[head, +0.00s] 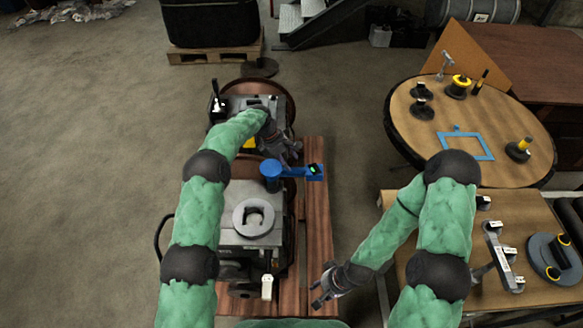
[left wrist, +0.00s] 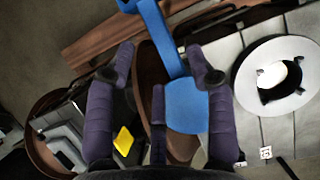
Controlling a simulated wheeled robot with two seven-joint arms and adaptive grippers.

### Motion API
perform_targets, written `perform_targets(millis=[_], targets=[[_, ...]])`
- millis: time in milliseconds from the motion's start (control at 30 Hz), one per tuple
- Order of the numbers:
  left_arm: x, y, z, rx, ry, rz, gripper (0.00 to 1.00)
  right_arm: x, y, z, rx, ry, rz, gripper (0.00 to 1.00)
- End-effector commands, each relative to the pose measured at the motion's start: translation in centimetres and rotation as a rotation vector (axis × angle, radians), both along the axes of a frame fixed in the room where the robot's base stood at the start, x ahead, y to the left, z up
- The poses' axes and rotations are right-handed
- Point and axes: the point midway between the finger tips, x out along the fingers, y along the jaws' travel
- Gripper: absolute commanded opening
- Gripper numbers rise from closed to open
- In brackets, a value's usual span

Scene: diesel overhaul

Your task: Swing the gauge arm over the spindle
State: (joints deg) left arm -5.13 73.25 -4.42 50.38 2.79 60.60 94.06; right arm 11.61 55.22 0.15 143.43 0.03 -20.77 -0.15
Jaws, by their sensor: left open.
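The blue gauge arm has a round hub (head: 271,169) and a bar reaching right to a small green-lit display (head: 314,170). In the left wrist view the blue bar (left wrist: 160,38) and hub (left wrist: 187,106) show between the fingers. The likely spindle is a pale ring with a dark-notched bore (head: 254,217), also in the left wrist view (left wrist: 248,80); the gauge bar points away from it. My left gripper (head: 289,150) is open just beyond the gauge arm; contact cannot be told. My right gripper (head: 318,290) looks open and empty, low over the floor side of the planks.
The grey machine (head: 245,239) rests on reddish planks (head: 318,220). A round table (head: 412,141) with a blue frame (head: 465,155) and black-yellow parts stands at right. A lower bench (head: 552,206) holds a linkage and a disc. Open floor lies left.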

Motion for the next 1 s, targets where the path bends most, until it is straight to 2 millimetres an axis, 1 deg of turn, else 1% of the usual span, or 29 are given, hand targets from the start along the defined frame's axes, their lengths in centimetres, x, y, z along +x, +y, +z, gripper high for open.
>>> perform_targets(millis=[33,233,400,667,700,767,800,867,900,1000], targets=[[0.0,-0.4,-1.0,0.0,0.001,-0.001,0.54,0.0,0.0,-0.5,0.0,0.0,0.0,0.4],[0.0,-1.4,-3.3,0.0,-0.001,-0.001,0.54,0.0,0.0,-1.1,0.0,0.0,0.0,0.4],[0.1,-1.7,-4.0,0.0,-0.002,0.0,0.54,0.0,0.0,-1.3,0.0,0.0,0.0,0.4],[0.1,-1.8,-4.0,0.0,-0.002,0.0,0.54,0.0,0.0,-1.3,0.0,0.0,0.0,0.4],[0.1,-1.7,-4.1,0.0,-0.002,0.0,0.52,0.0,0.0,-1.3,0.0,0.0,0.0,0.4],[0.1,-1.7,-4.1,0.0,-0.002,0.0,0.35,0.0,0.0,-1.3,0.0,0.0,0.0,0.4],[0.0,-1.7,-4.1,0.0,-0.002,0.0,0.23,0.0,0.0,-1.3,0.0,0.0,0.0,0.4],[0.0,-1.7,-4.1,0.0,-0.002,0.0,0.06,0.0,0.0,-1.3,0.0,0.0,0.0,0.4],[0.0,-1.7,-4.1,0.0,-0.002,0.0,0.0,0.0,0.0,-1.3,0.0,0.0,0.0,0.4],[0.0,-1.7,-4.1,0.0,-0.002,0.0,0.0,0.0,0.0,-1.3,0.0,0.0,0.0,0.4]])
